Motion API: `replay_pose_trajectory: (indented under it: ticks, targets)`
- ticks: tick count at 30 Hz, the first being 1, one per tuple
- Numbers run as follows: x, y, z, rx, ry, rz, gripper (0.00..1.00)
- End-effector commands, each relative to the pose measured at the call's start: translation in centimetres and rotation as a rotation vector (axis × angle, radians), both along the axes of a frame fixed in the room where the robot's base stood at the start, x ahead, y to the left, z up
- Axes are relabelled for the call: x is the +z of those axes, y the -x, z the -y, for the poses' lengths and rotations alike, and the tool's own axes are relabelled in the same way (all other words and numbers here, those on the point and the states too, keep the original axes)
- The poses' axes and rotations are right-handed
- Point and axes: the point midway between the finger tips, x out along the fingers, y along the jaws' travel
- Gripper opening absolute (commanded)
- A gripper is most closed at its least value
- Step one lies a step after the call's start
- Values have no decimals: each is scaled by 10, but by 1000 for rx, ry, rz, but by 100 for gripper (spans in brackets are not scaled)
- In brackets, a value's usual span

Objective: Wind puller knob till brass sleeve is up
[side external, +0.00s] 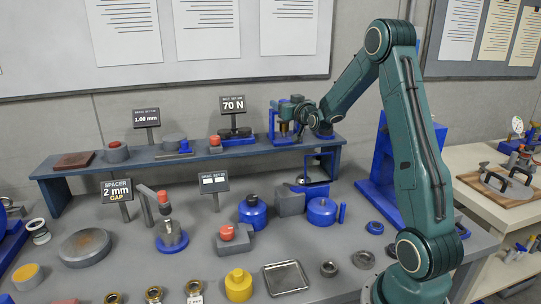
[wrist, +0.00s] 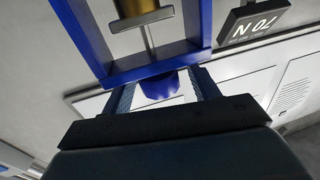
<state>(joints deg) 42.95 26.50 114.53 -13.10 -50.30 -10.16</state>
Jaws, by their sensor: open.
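The puller is a blue frame (wrist: 165,65), seen upside down in the wrist view; it also stands on the raised shelf in the side view (side external: 272,126). A blue knob (wrist: 160,86) sits just outside its cross beam. A grey rod (wrist: 149,42) with a crossbar runs inside the frame, and the brass sleeve (wrist: 136,8) is by the crossbar, partly cut off by the picture edge. The sleeve is small in the side view (side external: 284,129). My gripper (wrist: 163,82) is open, with one finger on each side of the knob and visible gaps between.
The raised shelf (side external: 190,155) also carries a 70 N sign (side external: 233,105), a 1.00 mm sign (side external: 146,117) and several small fixtures left of the puller. A wall board (side external: 200,60) stands behind. The lower bench holds blue weights, a metal tray (side external: 286,278) and a yellow weight (side external: 238,285).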

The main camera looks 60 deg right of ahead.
Motion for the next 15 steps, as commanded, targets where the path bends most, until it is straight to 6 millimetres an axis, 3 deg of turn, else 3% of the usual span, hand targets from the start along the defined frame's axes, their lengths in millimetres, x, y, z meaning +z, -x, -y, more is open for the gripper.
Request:
replay_pose_trajectory:
  ticks: [11, 15]
  targets:
    - [0, -3, 2, 0, 0, 0, 60]
    - [0, -3, 2, 0, 0, 0, 35]
